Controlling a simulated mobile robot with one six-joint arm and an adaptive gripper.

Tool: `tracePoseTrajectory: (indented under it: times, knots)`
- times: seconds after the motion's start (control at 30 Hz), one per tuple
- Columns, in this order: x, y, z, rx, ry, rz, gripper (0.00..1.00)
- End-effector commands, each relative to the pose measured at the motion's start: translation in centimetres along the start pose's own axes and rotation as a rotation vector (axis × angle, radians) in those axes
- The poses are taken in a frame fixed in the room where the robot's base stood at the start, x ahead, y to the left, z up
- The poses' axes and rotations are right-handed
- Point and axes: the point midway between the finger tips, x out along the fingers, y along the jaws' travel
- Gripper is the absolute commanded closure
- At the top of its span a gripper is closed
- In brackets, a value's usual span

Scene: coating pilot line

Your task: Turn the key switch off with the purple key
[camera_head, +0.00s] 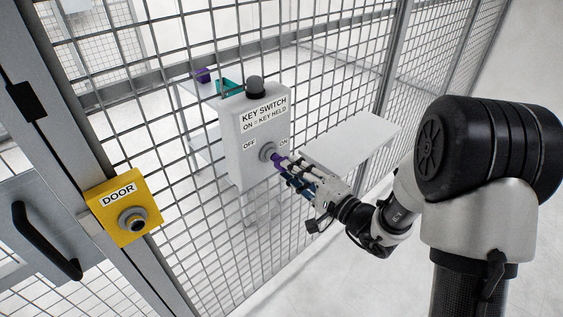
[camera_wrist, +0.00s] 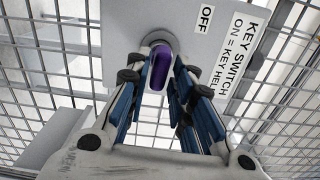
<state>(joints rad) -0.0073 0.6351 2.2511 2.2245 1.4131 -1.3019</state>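The key switch (camera_head: 243,135) is a light grey box on the mesh fence, labelled "KEY SWITCH ON = KEY HELD", with OFF and ON marks beside its round lock (camera_head: 266,151). The purple key (camera_head: 277,160) sits in the lock; it also shows in the wrist view (camera_wrist: 160,70). Which mark the key points to, I cannot tell. My gripper (camera_head: 288,169) is at the key, its blue-padded fingers on either side of it in the wrist view (camera_wrist: 164,72). A narrow gap shows between the key and the right finger. Contact on the left side is unclear.
A black knob (camera_head: 255,86) tops the switch box. A yellow DOOR box (camera_head: 124,207) with a round lock is on the fence post to the left, near a black door handle (camera_head: 47,241). A white table (camera_head: 352,140) and purple and teal objects stand behind the mesh.

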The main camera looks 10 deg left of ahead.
Motion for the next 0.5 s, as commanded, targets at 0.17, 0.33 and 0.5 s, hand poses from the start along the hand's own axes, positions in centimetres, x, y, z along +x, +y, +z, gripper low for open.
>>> tracePoseTrajectory:
  times: [0.17, 0.33, 0.5]
  knots:
    - [0.00, 0.00, 0.00, 0.002, 0.000, 0.000, 0.64]
    - [0.00, 0.00, 0.00, 0.003, 0.000, 0.000, 0.62]
    - [-0.15, -0.01, -0.03, 0.003, 0.001, 0.000, 0.62]
